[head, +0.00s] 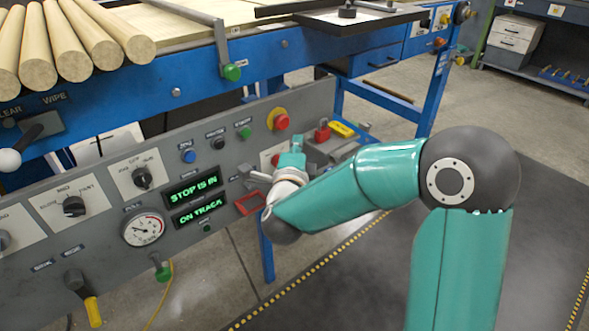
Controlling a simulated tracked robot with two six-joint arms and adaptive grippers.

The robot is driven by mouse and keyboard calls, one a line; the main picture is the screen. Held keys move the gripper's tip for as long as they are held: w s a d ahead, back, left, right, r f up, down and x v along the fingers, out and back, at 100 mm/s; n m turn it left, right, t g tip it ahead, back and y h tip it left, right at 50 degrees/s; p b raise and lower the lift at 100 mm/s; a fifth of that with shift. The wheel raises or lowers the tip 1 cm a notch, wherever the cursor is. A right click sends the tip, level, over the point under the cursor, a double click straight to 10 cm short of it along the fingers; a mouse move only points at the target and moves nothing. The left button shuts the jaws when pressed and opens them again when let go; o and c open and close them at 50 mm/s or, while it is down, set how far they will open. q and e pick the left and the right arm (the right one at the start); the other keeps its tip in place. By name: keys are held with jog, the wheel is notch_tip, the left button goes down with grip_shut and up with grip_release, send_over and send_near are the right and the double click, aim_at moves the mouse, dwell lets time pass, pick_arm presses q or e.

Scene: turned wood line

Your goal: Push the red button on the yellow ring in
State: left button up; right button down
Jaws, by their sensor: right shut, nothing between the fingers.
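The red button (282,122) sits on a yellow ring (272,117) at the upper right part of the grey control panel (320,95). The gripper is shut and holds nothing. It is apart from the red button in the picture; its exact gap to the panel is hard to tell. The green-lit display (193,189) reads "STOP IS IN", and the display below it (199,210) reads "ON TRACK". My left gripper is out of view.
Blue, black and green small buttons (217,143) lie left of the red button. A gauge (143,229), knobs (74,206) and levers fill the panel's left. Wooden rods (70,50) lie on the bench above.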

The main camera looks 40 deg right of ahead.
jog(key=v, duration=0.7)
jog(key=shift+a, duration=0.35)
jog(key=shift+s, duration=0.1)
